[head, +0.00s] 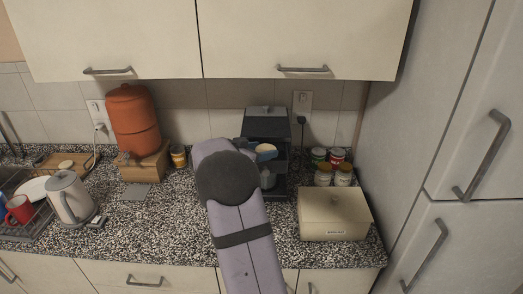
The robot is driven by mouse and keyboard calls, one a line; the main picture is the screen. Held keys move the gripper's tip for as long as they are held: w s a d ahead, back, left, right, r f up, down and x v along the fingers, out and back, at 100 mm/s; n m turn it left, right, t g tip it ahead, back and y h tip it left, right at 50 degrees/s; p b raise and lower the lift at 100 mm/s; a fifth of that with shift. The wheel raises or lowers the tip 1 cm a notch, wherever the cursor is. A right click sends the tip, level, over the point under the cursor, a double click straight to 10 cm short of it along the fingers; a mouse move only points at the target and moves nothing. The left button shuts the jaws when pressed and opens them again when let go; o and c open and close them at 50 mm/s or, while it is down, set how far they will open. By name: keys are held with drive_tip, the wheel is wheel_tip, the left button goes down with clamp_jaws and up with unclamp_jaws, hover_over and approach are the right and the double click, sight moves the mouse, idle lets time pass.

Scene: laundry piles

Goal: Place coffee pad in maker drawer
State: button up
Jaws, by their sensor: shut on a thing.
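The dark grey coffee maker (267,121) stands on the speckled counter against the tiled wall. A small pale round coffee pad (266,148) shows in front of it, at about the height of its middle section. My gripper (266,154) is shut on the pad, at the maker's front. My lilac arm comes up from the bottom of the view and hides the left part of the maker. A dark part juts from the maker around the pad, but I cannot tell whether it is the drawer or how far it is open.
Right of the maker are several small jars (323,175) and a cream bread box (334,212). Left are an orange canister (132,118) on a wooden block, a yellow jar (179,157), a kettle (70,197) and a dish rack (33,225). Wall cupboards (300,35) hang above.

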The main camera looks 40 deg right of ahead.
drive_tip(key=shift+f, duration=0.15)
drive_tip(key=o, duration=1)
drive_tip(key=shift+r, duration=0.2)
drive_tip(key=b+v, duration=0.3)
drive_tip(key=v, duration=0.9)
drive_tip(key=shift+w, duration=0.1)
